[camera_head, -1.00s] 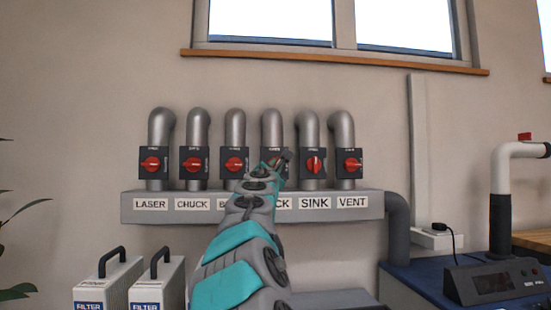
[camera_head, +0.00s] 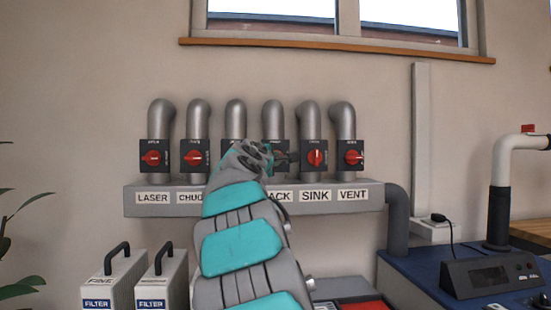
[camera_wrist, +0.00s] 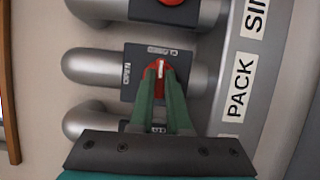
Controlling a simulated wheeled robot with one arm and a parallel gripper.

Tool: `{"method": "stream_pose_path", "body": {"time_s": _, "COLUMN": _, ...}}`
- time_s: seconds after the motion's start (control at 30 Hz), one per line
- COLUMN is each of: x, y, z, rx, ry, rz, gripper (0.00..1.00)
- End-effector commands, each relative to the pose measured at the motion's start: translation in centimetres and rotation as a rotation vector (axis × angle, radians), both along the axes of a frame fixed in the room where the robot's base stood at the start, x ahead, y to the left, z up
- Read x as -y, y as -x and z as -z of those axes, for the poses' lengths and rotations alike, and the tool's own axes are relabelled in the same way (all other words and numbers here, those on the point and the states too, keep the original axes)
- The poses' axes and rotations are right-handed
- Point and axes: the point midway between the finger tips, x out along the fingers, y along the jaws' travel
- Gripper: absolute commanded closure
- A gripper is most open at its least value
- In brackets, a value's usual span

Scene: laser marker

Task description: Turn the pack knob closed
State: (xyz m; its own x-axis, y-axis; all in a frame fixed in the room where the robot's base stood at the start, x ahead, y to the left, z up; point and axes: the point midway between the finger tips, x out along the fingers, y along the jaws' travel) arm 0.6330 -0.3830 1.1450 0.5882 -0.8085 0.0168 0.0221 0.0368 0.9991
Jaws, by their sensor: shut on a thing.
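The pack knob (camera_wrist: 160,67) is red and sits on a dark square valve plate (camera_wrist: 133,78) on a grey pipe. In the wrist view it shows between my fingertips, and the PACK label (camera_wrist: 239,86) is to its right. My gripper (camera_wrist: 161,75) has its two green fingers shut on the knob. In the head view my gripper (camera_head: 286,158) is in front of the pack valve and hides the knob. The PACK label (camera_head: 281,196) is partly covered by my arm there.
The sink knob (camera_head: 315,158) is close to the right of my gripper, with the vent knob (camera_head: 353,158) beyond it. The chuck knob (camera_head: 194,158) and laser knob (camera_head: 152,158) are to the left. Filter boxes (camera_head: 112,278) stand below left.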

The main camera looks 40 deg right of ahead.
Motion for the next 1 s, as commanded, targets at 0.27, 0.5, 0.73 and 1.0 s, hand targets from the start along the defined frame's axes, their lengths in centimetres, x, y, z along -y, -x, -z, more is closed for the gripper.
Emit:
{"method": "stream_pose_path", "body": {"time_s": 0.27, "x": 0.07, "y": 0.01, "z": 0.13, "rx": 0.026, "ry": -0.049, "rz": 0.001, "gripper": 1.00}}
{"method": "stream_pose_path", "body": {"time_s": 0.5, "x": 0.11, "y": 0.03, "z": 0.14, "rx": 0.029, "ry": -0.053, "rz": 0.002, "gripper": 1.00}}
{"method": "stream_pose_path", "body": {"time_s": 0.73, "x": 0.12, "y": 0.04, "z": 0.13, "rx": 0.029, "ry": -0.052, "rz": 0.002, "gripper": 0.78}}
{"method": "stream_pose_path", "body": {"time_s": 1.0, "x": 0.06, "y": 0.02, "z": 0.05, "rx": 0.030, "ry": -0.051, "rz": 0.001, "gripper": 0.55}}
